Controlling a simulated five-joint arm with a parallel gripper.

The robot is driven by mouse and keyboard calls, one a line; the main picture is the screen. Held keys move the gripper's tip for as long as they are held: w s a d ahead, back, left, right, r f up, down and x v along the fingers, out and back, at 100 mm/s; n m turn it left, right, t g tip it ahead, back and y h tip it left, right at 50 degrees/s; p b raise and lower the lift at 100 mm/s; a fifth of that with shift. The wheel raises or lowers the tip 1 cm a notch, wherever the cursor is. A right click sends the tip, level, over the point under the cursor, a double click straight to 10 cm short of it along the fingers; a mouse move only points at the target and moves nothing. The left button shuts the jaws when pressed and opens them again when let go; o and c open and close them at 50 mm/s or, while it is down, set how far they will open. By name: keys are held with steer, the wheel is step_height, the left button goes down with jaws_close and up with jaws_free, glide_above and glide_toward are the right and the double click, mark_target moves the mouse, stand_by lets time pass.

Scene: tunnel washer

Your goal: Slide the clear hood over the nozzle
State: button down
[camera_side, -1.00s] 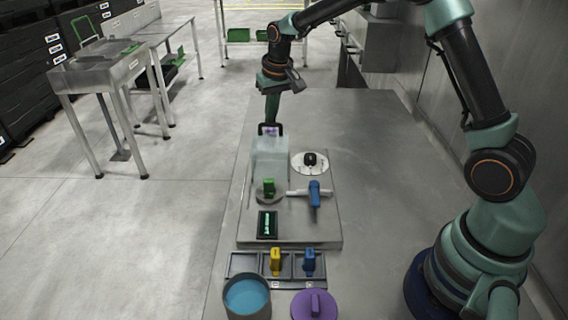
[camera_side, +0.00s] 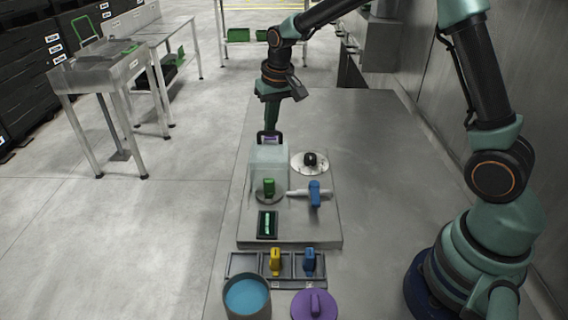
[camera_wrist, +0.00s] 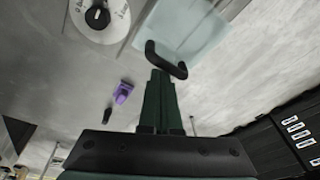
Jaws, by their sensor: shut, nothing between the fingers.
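The clear hood (camera_side: 268,162) is a pale translucent box on the raised plate, with a black loop handle (camera_side: 269,135) at its far top end. In the wrist view the hood (camera_wrist: 182,28) is at the top and its handle (camera_wrist: 165,62) lies just ahead of my fingers. My gripper (camera_side: 278,128) is shut and empty, fingers pointing down behind the handle. In the wrist view my gripper's (camera_wrist: 158,78) green tips meet the handle's outline; I cannot tell if they touch. A small purple part (camera_wrist: 123,93) lies left of my fingers. I cannot make out the nozzle for certain.
A white dial with a black knob (camera_side: 310,160), a blue-handled valve (camera_side: 315,193) and a green knob (camera_side: 269,187) sit close around the hood. A blue-filled pot (camera_side: 247,297) and purple lid (camera_side: 314,305) are at the front. The bench right of the plate is clear.

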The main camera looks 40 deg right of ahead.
steer(key=shift+s+a, duration=0.15)
steer(key=shift+s+a, duration=1.05)
steer(key=shift+s+a, duration=0.65)
steer(key=shift+a, duration=0.05)
step_height(320, 180, up, 6)
steer(key=shift+w+d, duration=0.3)
steer(key=shift+d, duration=0.05)
stand_by(0.5)
